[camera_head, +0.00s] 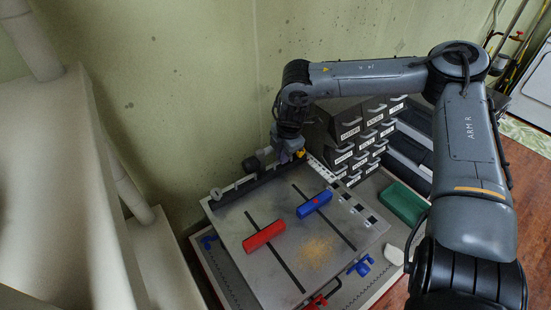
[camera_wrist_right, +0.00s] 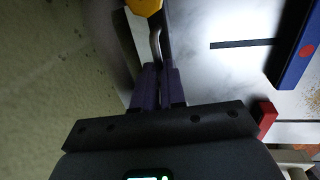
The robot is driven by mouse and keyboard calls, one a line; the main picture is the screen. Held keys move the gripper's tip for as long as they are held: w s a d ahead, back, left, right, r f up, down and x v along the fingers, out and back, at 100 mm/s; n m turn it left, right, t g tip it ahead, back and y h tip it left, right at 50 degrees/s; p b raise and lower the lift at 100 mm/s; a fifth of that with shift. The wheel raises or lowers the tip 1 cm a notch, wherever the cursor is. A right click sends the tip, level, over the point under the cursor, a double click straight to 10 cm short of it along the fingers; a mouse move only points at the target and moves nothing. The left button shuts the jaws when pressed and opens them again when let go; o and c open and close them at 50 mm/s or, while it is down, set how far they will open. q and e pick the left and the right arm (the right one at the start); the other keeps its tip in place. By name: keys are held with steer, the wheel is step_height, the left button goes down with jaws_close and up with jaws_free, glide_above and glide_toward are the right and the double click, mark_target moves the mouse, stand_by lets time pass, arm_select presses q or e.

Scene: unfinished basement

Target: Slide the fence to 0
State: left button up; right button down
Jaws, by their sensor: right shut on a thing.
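A dark, long fence (camera_head: 248,189) lies along the back edge of the grey metal table (camera_head: 235,225), near the wall. My right gripper (camera_head: 288,155) is at the fence's right end, beside a small yellow part (camera_head: 300,154). In the right wrist view, the gripper's dark purple fingers (camera_wrist_right: 158,72) are close together at a thin curved grey handle (camera_wrist_right: 155,42), with the yellow part (camera_wrist_right: 145,6) just beyond. The gripper is shut on this handle; its exact contact is dim. A white marked strip (camera_head: 322,170) runs near the table's back right corner. My left gripper is out of view.
A red block (camera_head: 264,235) and a blue block (camera_head: 314,204) lie on the table beside two dark slots and scattered sawdust (camera_head: 316,251). Labelled drawers (camera_head: 350,130) stand behind at the right. A green box (camera_head: 403,203) sits right of the table. The wall is close behind.

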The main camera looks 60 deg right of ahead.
steer(key=shift+w+d, duration=0.1)
steer(key=c, duration=1.2)
jaws_free()
steer(key=shift+w, duration=0.1)
